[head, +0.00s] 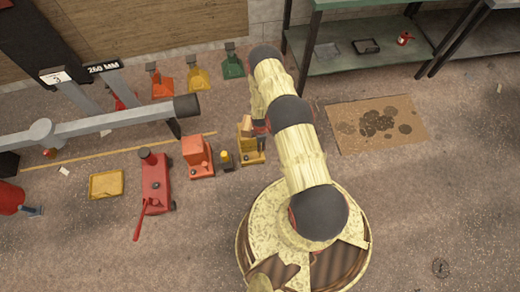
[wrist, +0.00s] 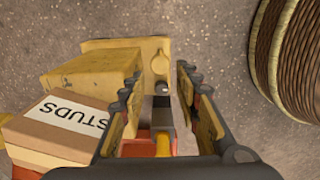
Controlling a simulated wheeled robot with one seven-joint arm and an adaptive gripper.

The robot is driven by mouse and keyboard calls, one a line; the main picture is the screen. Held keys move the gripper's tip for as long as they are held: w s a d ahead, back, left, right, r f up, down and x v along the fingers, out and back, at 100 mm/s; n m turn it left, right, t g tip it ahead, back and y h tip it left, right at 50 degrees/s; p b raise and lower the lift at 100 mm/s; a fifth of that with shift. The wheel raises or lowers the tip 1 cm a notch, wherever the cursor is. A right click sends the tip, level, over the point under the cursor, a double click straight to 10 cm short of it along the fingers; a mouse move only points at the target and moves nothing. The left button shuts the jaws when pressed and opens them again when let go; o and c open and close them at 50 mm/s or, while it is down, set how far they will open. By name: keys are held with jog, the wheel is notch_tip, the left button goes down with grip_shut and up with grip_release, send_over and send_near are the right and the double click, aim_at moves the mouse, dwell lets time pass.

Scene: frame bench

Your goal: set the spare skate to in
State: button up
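A yellow item (head: 250,155) stands on the floor at the right end of the front row, partly hidden by my arm. I cannot tell for sure that it is the spare skate. In the wrist view a yellow body (wrist: 95,75) with a flat yellow back plate (wrist: 125,45) and a round knob lies just past my fingers. My gripper (wrist: 162,100) is open. Its jagged fingers stand on either side of a dark upright piece with a grey tip (wrist: 161,88), with gaps showing. Red and orange parts show low between the fingers. The head view mostly hides the gripper.
A box marked STUDS (wrist: 62,128) sits close beside the left finger. A small yellow-topped jack (head: 226,160), an orange-red jack (head: 197,157) and a red trolley jack (head: 155,183) stand to the left. A long grey beam (head: 115,121) crosses behind; cardboard (head: 350,140) lies right.

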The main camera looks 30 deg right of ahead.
notch_tip(320, 180, down, 6)
jog(key=shift+b, duration=1.1)
jog(key=shift+c, duration=1.2)
grip_shut()
